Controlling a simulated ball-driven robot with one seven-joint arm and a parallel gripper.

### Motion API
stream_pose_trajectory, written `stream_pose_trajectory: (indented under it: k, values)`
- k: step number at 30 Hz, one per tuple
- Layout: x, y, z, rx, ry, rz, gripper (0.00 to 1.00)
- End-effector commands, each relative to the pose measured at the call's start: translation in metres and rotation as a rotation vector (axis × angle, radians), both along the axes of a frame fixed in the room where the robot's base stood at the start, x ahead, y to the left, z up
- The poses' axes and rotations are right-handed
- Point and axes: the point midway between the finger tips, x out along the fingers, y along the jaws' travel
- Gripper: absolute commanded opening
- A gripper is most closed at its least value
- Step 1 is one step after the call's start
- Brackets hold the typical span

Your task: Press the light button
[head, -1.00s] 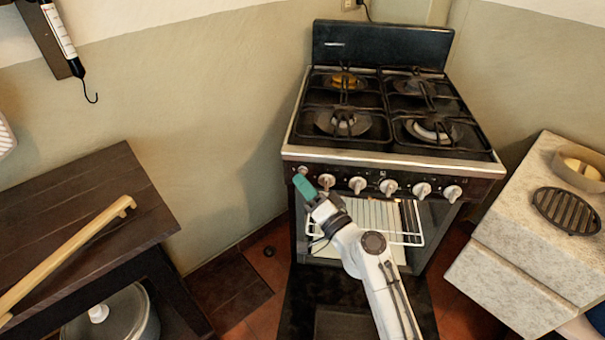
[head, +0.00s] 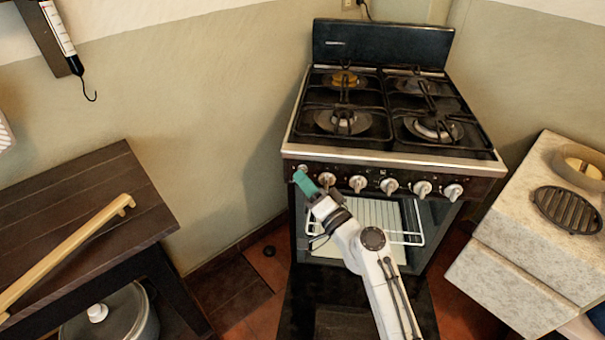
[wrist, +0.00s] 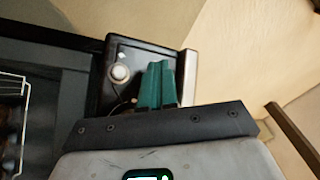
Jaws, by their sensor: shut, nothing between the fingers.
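The light button (head: 302,169) appears to be the small round control at the left end of the stove's front panel in the head view. In the wrist view a round pale button (wrist: 120,73) stands on the black panel, left of my fingers. My gripper (head: 300,178) has teal fingers, shut and empty. In the head view its tips are just below the button and overlap its lower edge. In the wrist view the fingers (wrist: 157,82) stand close together beside the button. I cannot tell whether they touch the panel.
Several white knobs (head: 389,186) line the panel to the right. The oven is open below, with a wire rack (head: 408,238). A dark wooden table (head: 95,190) stands left and a pale stone counter (head: 520,235) right.

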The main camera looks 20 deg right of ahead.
Motion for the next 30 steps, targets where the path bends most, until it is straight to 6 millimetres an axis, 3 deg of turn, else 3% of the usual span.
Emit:
stream_pose_trajectory:
  k: [30]
  values:
    - [-0.011,0.006,0.001,-0.001,0.0,0.001,0.0]
